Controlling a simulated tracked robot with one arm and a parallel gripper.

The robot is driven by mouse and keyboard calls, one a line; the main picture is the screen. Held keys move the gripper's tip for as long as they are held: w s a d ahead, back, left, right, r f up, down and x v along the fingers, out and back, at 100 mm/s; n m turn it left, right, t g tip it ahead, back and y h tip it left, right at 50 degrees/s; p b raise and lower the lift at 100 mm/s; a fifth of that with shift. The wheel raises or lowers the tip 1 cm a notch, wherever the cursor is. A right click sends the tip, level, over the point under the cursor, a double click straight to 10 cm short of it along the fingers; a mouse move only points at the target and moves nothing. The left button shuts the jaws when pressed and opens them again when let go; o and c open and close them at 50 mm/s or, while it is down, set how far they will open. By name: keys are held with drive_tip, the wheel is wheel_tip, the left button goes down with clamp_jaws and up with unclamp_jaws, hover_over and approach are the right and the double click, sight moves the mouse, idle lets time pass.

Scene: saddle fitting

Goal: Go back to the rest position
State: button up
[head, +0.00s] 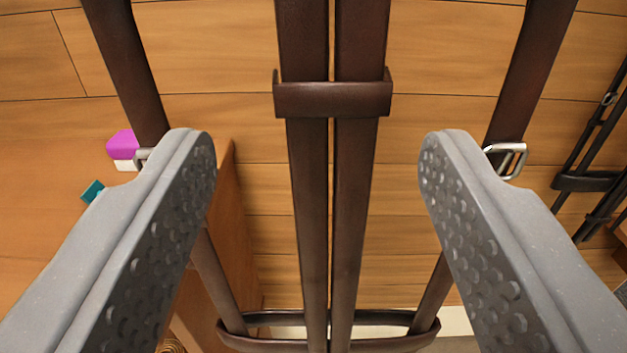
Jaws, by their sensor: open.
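My gripper (318,145) is open, with its two grey dimpled fingers wide apart and nothing held between them. Two dark brown straps (307,190) hang side by side in the gap, and a brown loop (332,98) goes around them. Neither finger visibly touches these middle straps. An outer brown strap with a metal buckle (507,158) passes behind the right finger. Another outer strap (128,70) passes behind the left finger, which partly hides its metal buckle.
A brown curved band (262,343) shows at the bottom. A wooden surface (50,180) on the left carries a magenta-and-white item (123,147) and a small teal item (92,191). Darker straps (587,181) hang at the far right. A plank wall (430,60) is behind.

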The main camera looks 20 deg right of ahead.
drive_tip(key=p+v, duration=0.1)
drive_tip(key=v, duration=0.6)
drive_tip(key=a+r+n+y+p, duration=0.1)
drive_tip(key=a+r+y, duration=0.15)
drive_tip(key=r, duration=1.05)
drive_tip(key=a+r+n+y, duration=0.15)
drive_tip(key=r+y, duration=0.25)
drive_tip(key=r, duration=0.9)
drive_tip(key=s+d+r+g, duration=0.1)
drive_tip(key=s+d+r, duration=0.1)
drive_tip(key=s+r, duration=0.6)
drive_tip(key=s+d+r+n+p, duration=0.1)
drive_tip(key=s+d+r, duration=0.2)
drive_tip(key=s+r, duration=0.5)
wheel_tip(320, 180, up, 2)
drive_tip(key=shift+s+d+r+g+h, duration=0.1)
drive_tip(key=shift+s+d+g+h, duration=0.05)
drive_tip(key=shift+d+g+h, duration=0.25)
drive_tip(key=shift+a, duration=0.1)
